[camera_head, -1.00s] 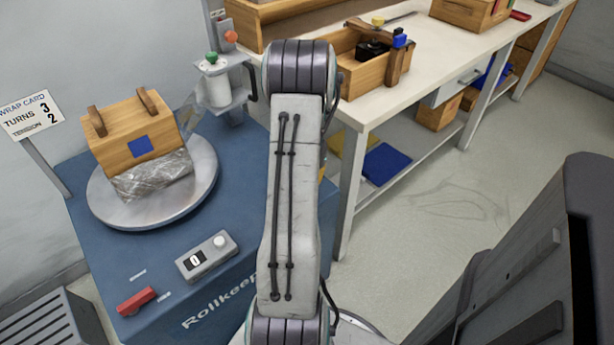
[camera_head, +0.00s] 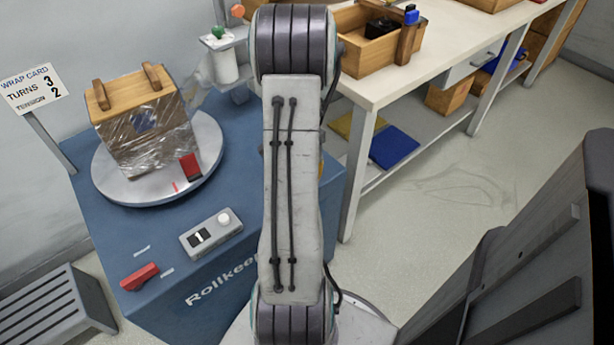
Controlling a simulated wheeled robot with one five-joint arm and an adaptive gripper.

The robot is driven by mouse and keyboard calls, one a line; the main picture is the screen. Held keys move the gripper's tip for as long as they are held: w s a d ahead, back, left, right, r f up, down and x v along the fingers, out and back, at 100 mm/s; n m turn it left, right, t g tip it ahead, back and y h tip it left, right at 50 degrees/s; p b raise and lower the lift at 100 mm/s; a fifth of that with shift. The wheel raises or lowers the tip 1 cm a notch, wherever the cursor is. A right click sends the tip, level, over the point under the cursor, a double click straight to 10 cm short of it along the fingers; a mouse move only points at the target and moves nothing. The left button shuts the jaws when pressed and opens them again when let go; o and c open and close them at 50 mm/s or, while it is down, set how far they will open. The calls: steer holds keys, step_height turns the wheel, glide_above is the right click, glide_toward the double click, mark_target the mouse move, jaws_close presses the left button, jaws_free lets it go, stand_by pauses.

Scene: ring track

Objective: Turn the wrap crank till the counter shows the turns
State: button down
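The wrap card (camera_head: 32,86) reads TURNS 3 and TENSION 2. A wooden crate (camera_head: 128,90) stands on the round grey turntable (camera_head: 120,190), its side covered in clear film that stretches towards the film roll (camera_head: 222,66). The counter (camera_head: 198,238) sits in a grey box with a white knob on the blue machine; its digit is not clearly readable. My arm fills the middle of the view. My gripper is not visible, and I cannot see the crank, which may be hidden behind the arm.
A red block (camera_head: 190,166) is on the turntable's near edge. A red lever (camera_head: 140,277) is at the machine's front left. A white workbench (camera_head: 440,65) with wooden boxes stands right of my arm. A slatted grey stand (camera_head: 58,310) is at lower left. Floor right of the machine is clear.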

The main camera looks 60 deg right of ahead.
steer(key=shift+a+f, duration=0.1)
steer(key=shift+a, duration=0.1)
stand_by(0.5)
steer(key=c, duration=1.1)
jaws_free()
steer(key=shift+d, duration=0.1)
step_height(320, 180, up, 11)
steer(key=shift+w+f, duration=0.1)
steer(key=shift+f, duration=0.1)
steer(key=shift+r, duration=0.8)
